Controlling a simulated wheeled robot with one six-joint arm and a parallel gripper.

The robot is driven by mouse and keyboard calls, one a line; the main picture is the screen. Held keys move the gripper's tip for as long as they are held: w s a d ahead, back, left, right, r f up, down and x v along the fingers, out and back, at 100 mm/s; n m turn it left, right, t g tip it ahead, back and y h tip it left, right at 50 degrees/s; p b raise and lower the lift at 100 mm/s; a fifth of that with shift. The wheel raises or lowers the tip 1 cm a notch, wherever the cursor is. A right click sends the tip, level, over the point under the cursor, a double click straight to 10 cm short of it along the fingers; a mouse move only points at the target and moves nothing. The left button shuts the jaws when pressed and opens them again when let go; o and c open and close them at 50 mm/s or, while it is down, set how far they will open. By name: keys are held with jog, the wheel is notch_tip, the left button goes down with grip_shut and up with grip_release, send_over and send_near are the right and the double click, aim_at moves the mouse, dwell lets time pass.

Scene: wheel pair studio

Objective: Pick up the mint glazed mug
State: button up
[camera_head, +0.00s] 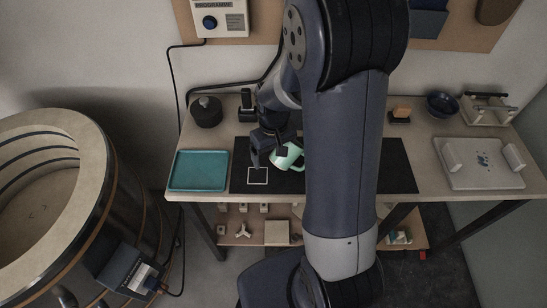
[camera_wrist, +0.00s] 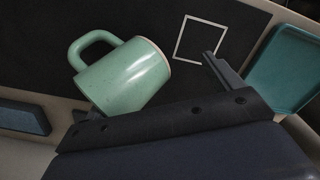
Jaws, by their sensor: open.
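The mint glazed mug (camera_head: 288,157) sits on the black mat (camera_head: 396,168) on the table, partly hidden behind my arm and gripper in the head view. In the wrist view the mug (camera_wrist: 128,78) shows with its handle toward the upper left, and its lower part is hidden by my gripper's body. My gripper (camera_head: 268,155) is open, close over the mug at its left side. In the wrist view one finger lies to each side of the mug, and the right finger stands clear of it. I cannot tell whether the left finger touches it.
A white square outline (camera_head: 257,176) is on the mat left of the mug. A teal tray (camera_head: 199,171) lies at the left. A dark round pot (camera_head: 206,111) stands behind. A pale tray (camera_head: 480,178) and a dark bowl (camera_head: 441,105) are at the right.

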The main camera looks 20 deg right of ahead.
jog(key=shift+s+f, duration=0.3)
jog(key=shift+f, duration=0.5)
jog(key=c, duration=1.1)
jog(key=shift+w+a, duration=0.25)
jog(key=shift+a, duration=0.05)
jog(key=shift+c, duration=1.3)
jog(key=shift+d+r, duration=0.2)
grip_shut()
